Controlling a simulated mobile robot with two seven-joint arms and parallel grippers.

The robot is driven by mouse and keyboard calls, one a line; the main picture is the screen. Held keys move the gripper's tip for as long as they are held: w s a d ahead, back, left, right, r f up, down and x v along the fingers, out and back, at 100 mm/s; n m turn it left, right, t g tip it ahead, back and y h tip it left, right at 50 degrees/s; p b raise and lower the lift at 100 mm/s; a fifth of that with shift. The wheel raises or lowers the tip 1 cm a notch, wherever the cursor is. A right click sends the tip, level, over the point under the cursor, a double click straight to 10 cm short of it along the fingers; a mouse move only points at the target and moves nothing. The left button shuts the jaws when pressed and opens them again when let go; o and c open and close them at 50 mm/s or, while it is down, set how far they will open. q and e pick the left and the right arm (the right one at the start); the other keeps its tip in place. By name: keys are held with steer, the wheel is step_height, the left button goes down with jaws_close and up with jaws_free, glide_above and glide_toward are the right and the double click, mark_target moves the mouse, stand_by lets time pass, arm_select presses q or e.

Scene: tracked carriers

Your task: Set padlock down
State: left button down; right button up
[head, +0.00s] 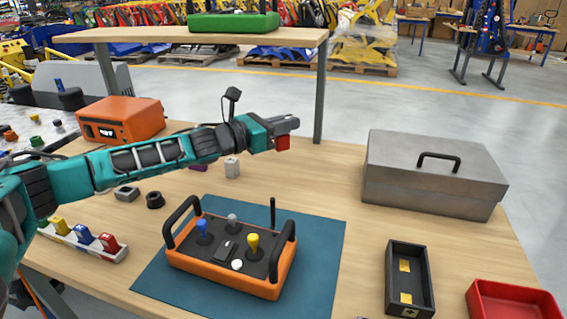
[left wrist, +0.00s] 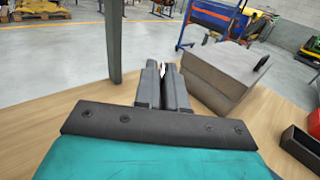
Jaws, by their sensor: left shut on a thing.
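My left gripper (head: 286,126) reaches in from the left, above the wooden table, and is shut. A small red block, which I take for the padlock (head: 283,143), hangs just below its fingertips, clear of the table top. The fingers hide the upper part of the padlock. In the left wrist view the two fingers (left wrist: 164,88) lie close together, with only a thin pale sliver between them, and the padlock's body cannot be made out. My right gripper is in neither view.
A grey metal box (head: 430,190) stands at right. An orange remote control (head: 265,286) lies on a blue mat (head: 325,240). A black tray (head: 427,270) and red bin (head: 512,300) are at front right. A shelf post (head: 320,95) rises behind the gripper. The table between gripper and grey box is bare.

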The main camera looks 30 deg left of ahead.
mark_target(286, 148)
arm_select(q)
step_height(286, 148, down, 8)
steer(key=shift+r+b, duration=0.2)
steer(key=shift+b, duration=0.5)
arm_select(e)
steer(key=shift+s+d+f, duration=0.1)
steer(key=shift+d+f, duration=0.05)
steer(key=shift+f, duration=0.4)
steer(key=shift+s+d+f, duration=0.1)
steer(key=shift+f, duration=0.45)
arm_select(q)
steer(key=shift+f, duration=0.1)
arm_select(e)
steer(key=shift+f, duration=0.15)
arm_select(q)
steer(key=c, duration=1.2)
jaws_free()
steer(key=shift+r, duration=0.25)
steer(key=v, duration=0.5)
steer(key=p+v, duration=0.1)
steer(key=v, duration=0.3)
steer(key=shift+s+a+f, duration=0.2)
steer(key=shift+s, duration=0.15)
steer(key=shift+v, duration=1.1)
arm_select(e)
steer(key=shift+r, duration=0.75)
